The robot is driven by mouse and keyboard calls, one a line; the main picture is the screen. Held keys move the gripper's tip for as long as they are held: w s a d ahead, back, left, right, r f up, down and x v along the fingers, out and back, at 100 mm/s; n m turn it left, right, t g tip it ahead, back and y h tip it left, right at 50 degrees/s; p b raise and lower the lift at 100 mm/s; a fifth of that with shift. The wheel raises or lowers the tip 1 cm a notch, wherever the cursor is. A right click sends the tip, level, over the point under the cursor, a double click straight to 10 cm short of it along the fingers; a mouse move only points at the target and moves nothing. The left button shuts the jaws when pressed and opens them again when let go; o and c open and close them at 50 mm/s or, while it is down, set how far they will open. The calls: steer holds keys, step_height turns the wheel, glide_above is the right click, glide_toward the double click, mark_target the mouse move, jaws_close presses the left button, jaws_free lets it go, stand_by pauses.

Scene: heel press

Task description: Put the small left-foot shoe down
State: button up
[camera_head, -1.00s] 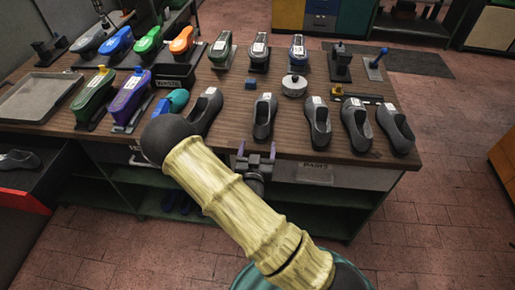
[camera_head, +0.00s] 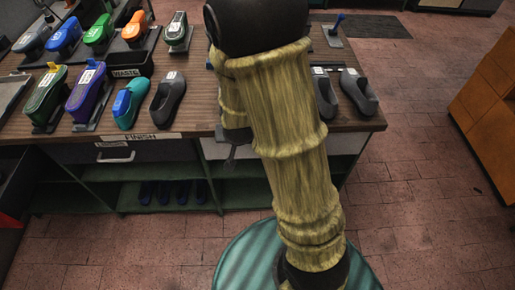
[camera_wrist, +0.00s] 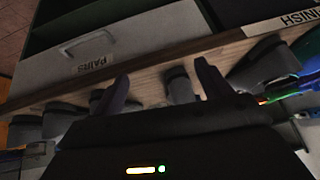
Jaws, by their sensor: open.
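My gripper (camera_wrist: 163,88) shows in the wrist view with its two dark fingers apart. A grey shoe (camera_wrist: 179,86) on the table appears between the fingers; I cannot tell whether it is within their reach. Other grey shoes stand in the wrist view to the left (camera_wrist: 60,118) and right (camera_wrist: 266,60). In the head view a grey shoe (camera_head: 167,101) stands at the front left of my arm, and two more (camera_head: 324,96) (camera_head: 358,92) stand to its right. I cannot tell which is the small left-foot shoe.
The wooden table (camera_head: 205,112) has a FINISH label (camera_head: 153,137) on its front edge. A PAIRS label (camera_wrist: 92,65) is on a drawer front. Several coloured shoe forms, such as a purple one (camera_head: 88,90), crowd the left. The floor (camera_head: 430,170) at right is clear.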

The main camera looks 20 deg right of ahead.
steer(key=s+d+r+n+g, duration=0.2)
steer(key=s+r, duration=0.5)
steer(key=s, duration=0.4)
steer(key=shift+s+d+n+g+y, duration=0.15)
steer(key=shift+d+n+g+y, duration=0.2)
steer(key=shift+n+g, duration=0.55)
